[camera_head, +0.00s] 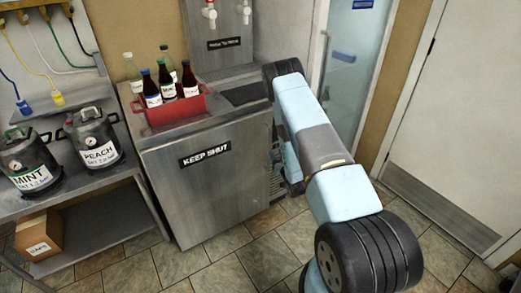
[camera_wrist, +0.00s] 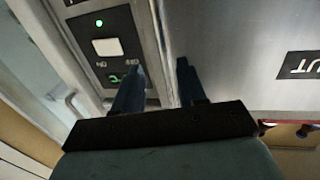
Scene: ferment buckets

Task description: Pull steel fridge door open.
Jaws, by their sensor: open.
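The steel fridge (camera_head: 205,140) stands left of the middle in the head view. Its front door (camera_head: 215,195) carries a black KEEP SHUT label and looks closed; its right edge is partly behind my arm. In the wrist view the door (camera_wrist: 240,50) fills the right side, with part of the label upside down. My gripper (camera_wrist: 158,78) is open and empty, its dark fingers apart. The door's edge runs between the fingers in this picture; I cannot tell whether they touch it. In the head view my gripper is hidden behind my arm.
A control panel (camera_wrist: 107,50) with a green light and white switch is left of the fingers. A red crate (camera_head: 175,108) of bottles stands on the fridge. Kegs (camera_head: 95,138) stand on a steel bench (camera_head: 100,180) at left. Tiled floor (camera_head: 215,260) in front is clear.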

